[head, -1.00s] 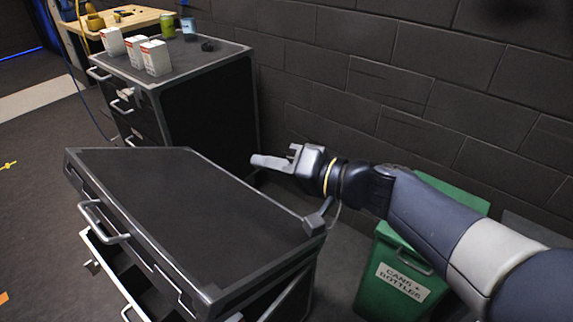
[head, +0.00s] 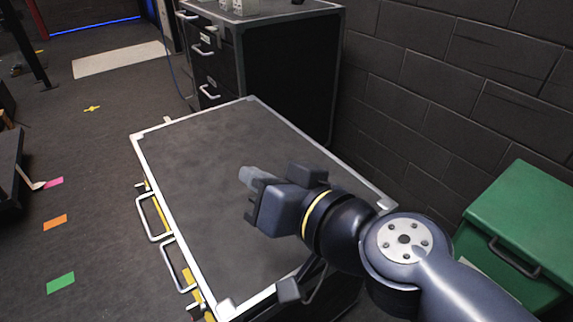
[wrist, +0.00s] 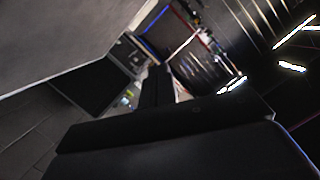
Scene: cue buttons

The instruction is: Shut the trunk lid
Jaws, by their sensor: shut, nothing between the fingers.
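The trunk is a black box with pale metal edging, and its broad dark lid (head: 200,160) fills the middle of the head view. Two pale handles (head: 152,218) stick out on its left side, with yellow strips by them. The lid looks nearly level from here; I cannot tell whether it sits flush on the box. My gripper (head: 250,180) is shut and empty, over the middle of the lid, pointing left. I cannot tell whether it touches the lid. My arm hides part of the lid's right and near edges. The wrist view is tilted and dark.
A dark drawer cabinet (head: 285,75) with white boxes on top stands behind the trunk. A green bin (head: 530,215) is at the right, by the dark block wall (head: 450,90). The floor at left is open, with small coloured markers (head: 60,283).

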